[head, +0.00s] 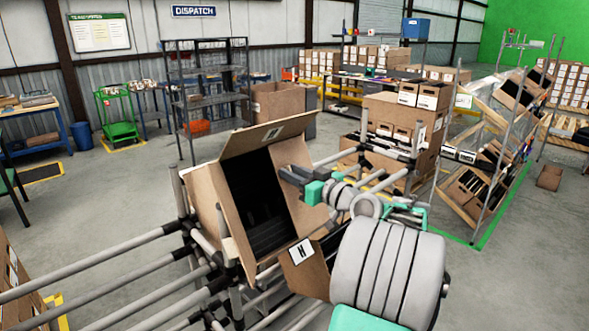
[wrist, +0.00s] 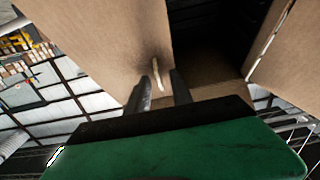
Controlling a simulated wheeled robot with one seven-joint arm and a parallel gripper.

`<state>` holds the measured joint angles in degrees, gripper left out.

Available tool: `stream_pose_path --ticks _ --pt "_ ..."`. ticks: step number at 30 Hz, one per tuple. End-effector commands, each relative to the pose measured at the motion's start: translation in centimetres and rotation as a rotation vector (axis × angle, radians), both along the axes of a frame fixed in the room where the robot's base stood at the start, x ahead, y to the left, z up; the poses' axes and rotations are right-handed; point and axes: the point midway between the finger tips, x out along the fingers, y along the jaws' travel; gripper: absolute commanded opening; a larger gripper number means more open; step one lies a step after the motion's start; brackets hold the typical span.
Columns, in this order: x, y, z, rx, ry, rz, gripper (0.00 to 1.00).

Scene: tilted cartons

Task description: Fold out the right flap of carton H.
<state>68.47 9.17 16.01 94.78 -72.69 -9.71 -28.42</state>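Carton H (head: 212,208) is a brown carton tilted on a pipe rack, its dark inside facing me. Its near flap, with the H label (head: 302,252), hangs outward at the bottom. Its top flap (head: 265,134) stands out at the upper edge. The right flap (head: 292,158) stands at the opening's right side, partly behind my gripper (head: 302,183). In the wrist view, my gripper (wrist: 162,82) has two dark fingers apart, close to a brown cardboard panel (wrist: 105,45). A pale strip shows between the fingertips; whether they touch the cardboard is unclear.
Grey pipes of the rack (head: 110,257) run to the left and below the carton. Stacked cartons (head: 390,115) and a tilted shelf (head: 485,180) stand behind on the right. A green cart (head: 120,120) and dark shelving (head: 207,95) stand behind. Open floor (head: 125,185) lies left.

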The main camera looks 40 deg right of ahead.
Motion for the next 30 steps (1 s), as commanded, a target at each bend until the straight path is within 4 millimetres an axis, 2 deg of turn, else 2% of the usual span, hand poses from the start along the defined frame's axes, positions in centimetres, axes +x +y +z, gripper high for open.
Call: stream_pose_path --ticks 5,15,30 --pt "-0.04 -0.06 -0.03 -0.001 0.000 -0.001 0.27" --pt "-0.12 -0.13 -0.01 -0.001 0.000 -0.002 0.00" --pt "-0.13 -0.14 -0.01 -0.001 0.000 -0.003 0.00"
